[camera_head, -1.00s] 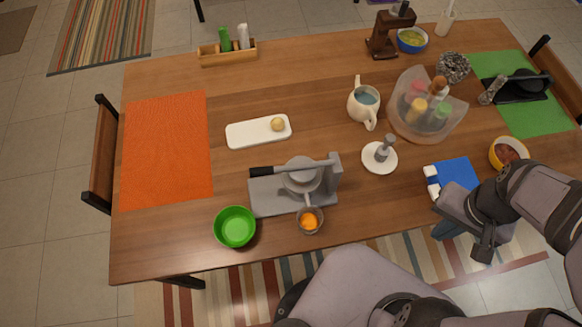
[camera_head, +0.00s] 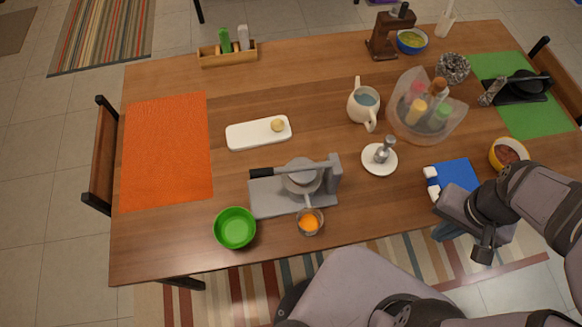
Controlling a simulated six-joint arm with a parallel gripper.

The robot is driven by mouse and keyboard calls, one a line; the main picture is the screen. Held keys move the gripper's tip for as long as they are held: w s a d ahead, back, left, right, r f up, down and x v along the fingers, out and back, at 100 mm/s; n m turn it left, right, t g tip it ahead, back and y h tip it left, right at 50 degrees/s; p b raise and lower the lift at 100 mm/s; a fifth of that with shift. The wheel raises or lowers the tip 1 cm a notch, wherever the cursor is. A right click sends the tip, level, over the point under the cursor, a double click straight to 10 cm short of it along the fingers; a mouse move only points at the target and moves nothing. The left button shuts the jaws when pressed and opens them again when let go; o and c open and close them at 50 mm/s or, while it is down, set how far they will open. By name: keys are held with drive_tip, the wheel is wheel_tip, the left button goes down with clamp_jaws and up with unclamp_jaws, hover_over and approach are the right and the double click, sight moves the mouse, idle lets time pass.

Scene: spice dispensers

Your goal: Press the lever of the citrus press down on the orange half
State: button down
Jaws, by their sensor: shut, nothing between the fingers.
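The grey citrus press (camera_head: 262,198) stands near the front edge of the table, left of centre. Its lever (camera_head: 262,173), with a black handle pointing left, runs from the hinge post at the right across the round press head. From above I cannot tell how high the lever stands. The orange half is not visible; the press head may cover it. A glass with orange contents (camera_head: 309,223) stands in front of the press. My gripper (camera_head: 472,222) is at the right front edge, well apart from the press. Its fingertips are not clearly seen; it is shut and empty.
A green bowl (camera_head: 235,228) stands front left of the press. A white saucer (camera_head: 379,167) with a metal object and a blue item with white parts (camera_head: 457,174) lie between press and arm. A white tray (camera_head: 243,135) lies behind. An orange mat (camera_head: 165,150) is at the left.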

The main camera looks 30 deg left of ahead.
drive_tip(key=shift+f, duration=0.2)
drive_tip(key=shift+f+b, duration=1.35)
drive_tip(key=shift+b, duration=0.15)
drive_tip(key=shift+f, duration=0.15)
idle(0.4)
drive_tip(key=shift+f+b, duration=1.35)
drive_tip(key=shift+b, duration=0.1)
drive_tip(key=shift+f, duration=0.15)
idle(0.5)
drive_tip(key=shift+f+b, duration=1.35)
drive_tip(key=shift+b, duration=0.2)
drive_tip(key=shift+f, duration=0.15)
idle(0.4)
drive_tip(key=shift+f+b, duration=1.35)
drive_tip(key=shift+b, duration=0.15)
